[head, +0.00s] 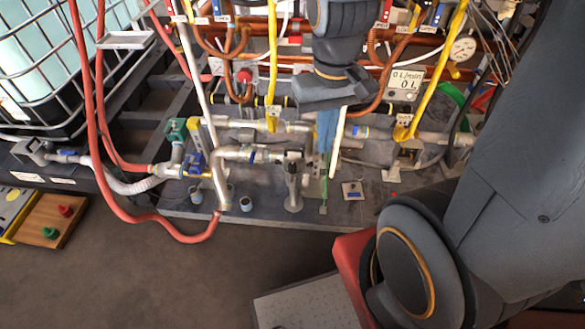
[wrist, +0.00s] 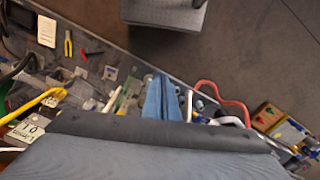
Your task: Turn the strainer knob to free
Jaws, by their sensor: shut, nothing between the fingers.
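My gripper (head: 327,146) hangs over the pipework at the middle of the head view, its blue fingers pointing down. The fingers are together with nothing between them. In the wrist view the blue fingers (wrist: 162,98) also show close together. No knob marking for free is readable. The wrist view hides the spot below the fingers behind my gripper.
A red hose (head: 150,216) loops down on the left beside the tank cage (head: 60,60). Yellow pipes (head: 425,90) and copper pipes crowd the back. A wooden board with buttons (head: 52,222) lies at far left.

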